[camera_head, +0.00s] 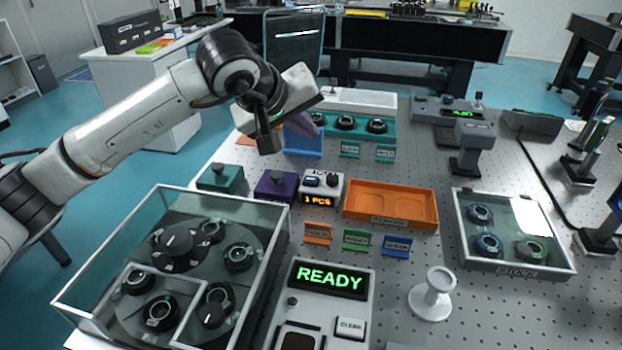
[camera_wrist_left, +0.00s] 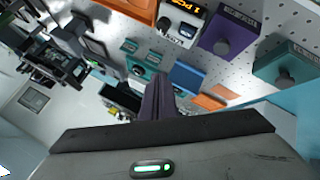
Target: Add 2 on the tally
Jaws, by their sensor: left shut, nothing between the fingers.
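The tally (camera_head: 322,200) is a small white box in the middle of the table, with an orange display reading "1 PCS". Two dark controls sit on its top. It also shows upside down at the top of the left wrist view (camera_wrist_left: 180,30), display partly cut off. My left gripper (camera_head: 268,145) is shut and empty. It hangs above the table, behind and to the left of the tally, apart from it. Its closed fingers (camera_wrist_left: 158,97) show in the left wrist view. My right gripper is in neither view.
A purple box (camera_head: 275,190) with a knob stands left of the tally, a teal box (camera_head: 220,178) farther left. An orange tray (camera_head: 390,206) is just right. Small label stands are in front. A glass-walled case (camera_head: 110,255) fills the front left, beside a READY panel (camera_head: 325,306).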

